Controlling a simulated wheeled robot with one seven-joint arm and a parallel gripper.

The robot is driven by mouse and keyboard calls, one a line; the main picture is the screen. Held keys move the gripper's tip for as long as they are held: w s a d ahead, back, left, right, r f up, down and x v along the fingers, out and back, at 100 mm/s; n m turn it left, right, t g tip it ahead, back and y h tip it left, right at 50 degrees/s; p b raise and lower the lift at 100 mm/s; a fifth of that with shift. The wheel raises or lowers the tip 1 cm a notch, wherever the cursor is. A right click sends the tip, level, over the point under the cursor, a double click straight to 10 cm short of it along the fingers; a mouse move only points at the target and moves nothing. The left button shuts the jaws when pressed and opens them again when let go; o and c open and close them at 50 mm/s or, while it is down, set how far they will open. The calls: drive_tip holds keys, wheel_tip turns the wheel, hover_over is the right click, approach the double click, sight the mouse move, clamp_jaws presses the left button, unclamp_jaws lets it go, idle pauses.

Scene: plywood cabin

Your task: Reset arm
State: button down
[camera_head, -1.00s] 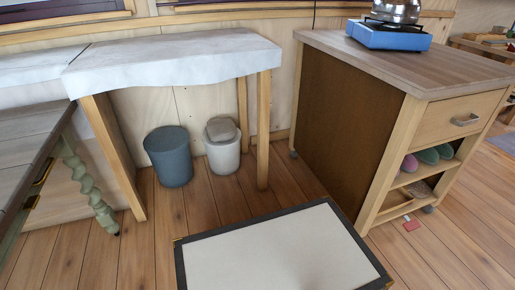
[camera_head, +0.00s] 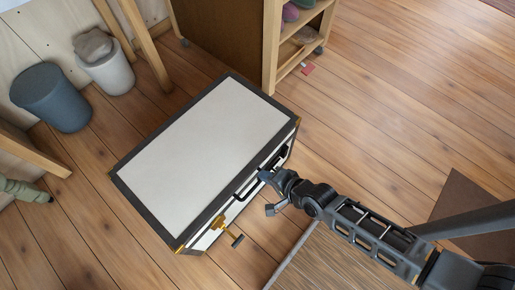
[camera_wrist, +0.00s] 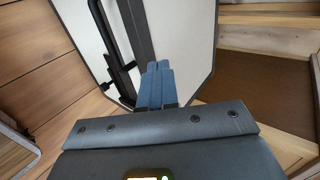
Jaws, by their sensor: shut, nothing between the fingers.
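My gripper (camera_head: 265,175) is at the front edge of a white trunk with dark trim (camera_head: 200,150), close to its dark handle. In the wrist view my gripper (camera_wrist: 158,70) shows blue fingers pressed together with nothing between them. The trunk's white face (camera_wrist: 90,40) and black handle (camera_wrist: 110,45) fill the view just beyond and left of the fingers. I cannot tell whether the fingertips touch the trunk. The trunk's lid is down, and a brass latch (camera_head: 225,228) sticks out at its front.
A blue-grey bin (camera_head: 50,97) and a white bin (camera_head: 104,62) stand at the left by the wall. A wooden cabinet (camera_head: 225,35) stands behind the trunk. A brown mat (camera_head: 470,215) lies at the right.

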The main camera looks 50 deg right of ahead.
drive_tip(key=shift+s+r, duration=0.25)
drive_tip(key=shift+s, duration=0.2)
drive_tip(key=s+a+r+n+t+p, duration=0.1)
drive_tip(key=s+r+n, duration=0.4)
drive_tip(key=r, duration=0.8)
drive_tip(key=s+r+n+t+p, duration=0.1)
drive_tip(key=s+r+n, duration=0.5)
drive_tip(key=r, duration=0.6)
drive_tip(key=s+a+r+n+t+p, duration=0.1)
drive_tip(key=s+r+n, duration=0.4)
drive_tip(key=r, duration=0.8)
drive_tip(key=shift+s+a+r+n+t, duration=0.15)
drive_tip(key=shift+a+r+n+t, duration=0.2)
drive_tip(key=shift+n+t, duration=0.55)
